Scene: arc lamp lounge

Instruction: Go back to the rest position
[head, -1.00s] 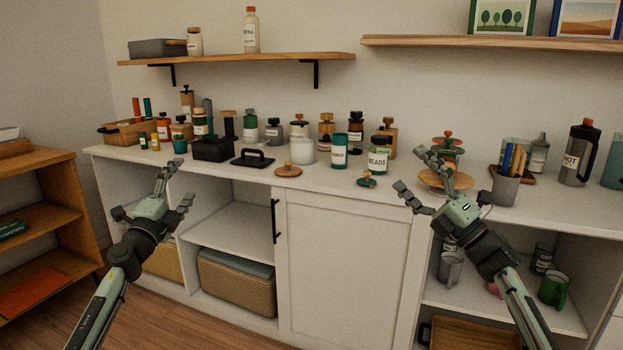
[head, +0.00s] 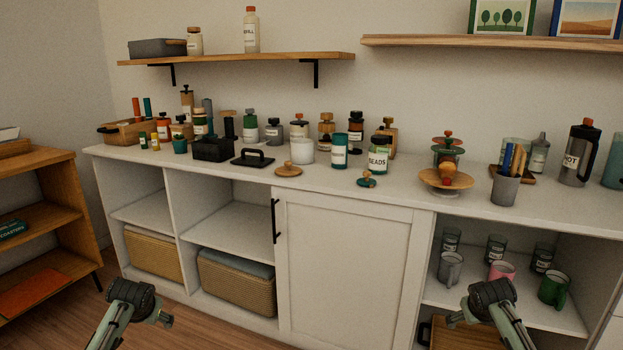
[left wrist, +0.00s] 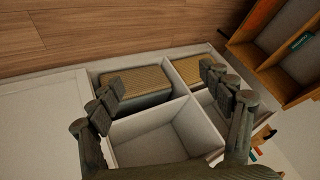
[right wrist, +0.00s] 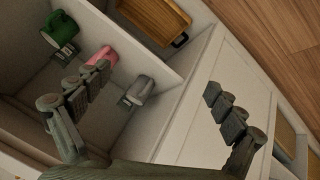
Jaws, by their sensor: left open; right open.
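My left gripper (left wrist: 165,95) is open and empty in the left wrist view, its fingers spread in front of the sideboard's open cubbies. In the head view only my left wrist shows low at the left; the fingers are hardly visible. My right gripper (right wrist: 150,100) is open and empty in the right wrist view, its fingers spread before the shelf with mugs and the white door. In the head view my right wrist shows at the bottom right, below the countertop. Neither gripper appears to touch anything.
The white sideboard (head: 345,270) stands ahead, its top (head: 400,190) crowded with jars, bottles and a pencil cup (head: 505,189). Its right bay holds a grey mug (head: 450,268), a pink mug (head: 502,271) and a green mug (head: 553,289). A wooden bookcase (head: 60,200) stands at left. Floor shows between.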

